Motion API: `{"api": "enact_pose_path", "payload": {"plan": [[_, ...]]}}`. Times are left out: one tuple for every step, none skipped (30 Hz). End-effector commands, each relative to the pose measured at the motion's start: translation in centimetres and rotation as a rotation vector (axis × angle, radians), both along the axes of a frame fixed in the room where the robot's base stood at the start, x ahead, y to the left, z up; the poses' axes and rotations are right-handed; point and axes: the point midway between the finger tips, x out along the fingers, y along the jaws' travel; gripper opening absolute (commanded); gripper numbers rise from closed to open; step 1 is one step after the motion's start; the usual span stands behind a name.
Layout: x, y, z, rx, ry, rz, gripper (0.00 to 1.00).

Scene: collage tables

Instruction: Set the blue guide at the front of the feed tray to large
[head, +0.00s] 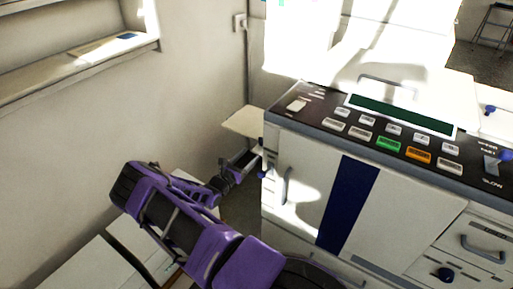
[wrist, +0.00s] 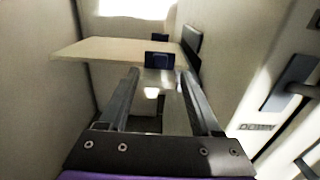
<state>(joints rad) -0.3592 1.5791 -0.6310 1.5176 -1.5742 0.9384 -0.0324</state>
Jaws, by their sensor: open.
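The feed tray (head: 243,121) is a flat cream board at the left side of the machine; it also shows in the wrist view (wrist: 95,50). A small dark blue block, which looks like the guide (wrist: 157,60), is at the tray's front edge in the wrist view. My gripper (wrist: 159,76) is open, its two fingers pointing toward the tray. The blue guide appears between and just beyond the fingertips; I cannot tell whether they touch it. In the head view my gripper (head: 250,160) is just below the tray, beside the machine. No size marks are legible.
The white machine (head: 410,205) with a dark control panel (head: 320,112) stands close on the right. Its door handle (wrist: 290,85) is right of my fingers. A dark upright plate (wrist: 191,42) stands at the tray's right side. A wall (head: 190,110) and ledge are on the left.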

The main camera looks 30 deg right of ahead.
Motion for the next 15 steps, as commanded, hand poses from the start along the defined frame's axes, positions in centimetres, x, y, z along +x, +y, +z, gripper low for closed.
{"api": "enact_pose_path", "payload": {"plan": [[-0.5, 1.3, 0.2, -0.001, 0.002, 0.003, 0.65], [-0.7, 2.0, 0.1, 0.000, 0.001, 0.004, 0.65], [-1.1, 2.9, 0.1, 0.000, 0.001, 0.003, 0.65], [-1.4, 3.6, 0.1, 0.000, 0.002, 0.004, 0.65], [-1.6, 4.2, 0.1, 0.001, 0.001, 0.003, 0.65], [-1.9, 4.9, 0.1, 0.000, 0.000, 0.003, 0.65], [-2.2, 5.5, 0.1, 0.000, 0.000, 0.003, 0.65], [-2.4, 6.0, 0.1, 0.000, 0.000, 0.003, 0.65], [-2.7, 6.6, 0.1, 0.001, 0.000, 0.002, 0.65], [-2.8, 7.0, 0.1, 0.000, 0.000, 0.002, 0.65], [-3.0, 7.3, 0.1, -0.001, 0.000, 0.002, 0.65], [-3.1, 7.7, 0.1, -0.001, 0.000, 0.002, 0.65], [-3.2, 8.0, 0.0, -0.001, 0.000, 0.002, 0.65], [-3.4, 8.2, 0.0, -0.001, 0.000, 0.001, 0.65], [-3.5, 8.4, 0.0, 0.000, 0.000, 0.001, 0.65]]}}
